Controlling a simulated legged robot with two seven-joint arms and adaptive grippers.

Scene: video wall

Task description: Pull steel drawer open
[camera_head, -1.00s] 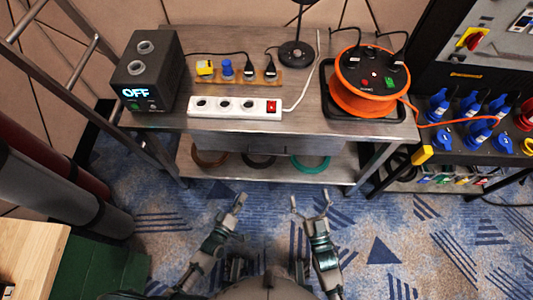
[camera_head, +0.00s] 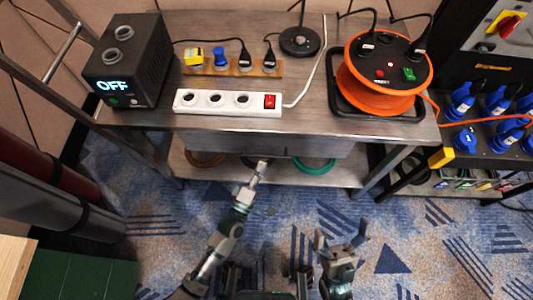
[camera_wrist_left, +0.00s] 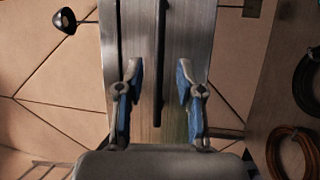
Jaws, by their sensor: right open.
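The steel drawer (camera_head: 225,142) is a grey front under the metal table top, and no gap shows at its edge in the head view. In the left wrist view its brushed face (camera_wrist_left: 180,45) runs upright, with a dark handle bar (camera_wrist_left: 160,60) along it. My left gripper (camera_head: 262,165) is just in front of the drawer's lower edge. In the left wrist view its two fingers (camera_wrist_left: 158,90) stand apart, one on each side of the handle; I cannot tell whether they touch it. My right gripper (camera_head: 342,240) is open and empty, low over the floor, away from the drawer.
On the table stand a black OFF box (camera_head: 125,65), a white power strip (camera_head: 228,103), an orange cable reel (camera_head: 380,90) and a lamp base (camera_head: 300,42). Coiled cables, including a green one (camera_head: 314,165), lie on the lower shelf. A socket rack (camera_head: 480,110) stands right. Carpet is clear in front.

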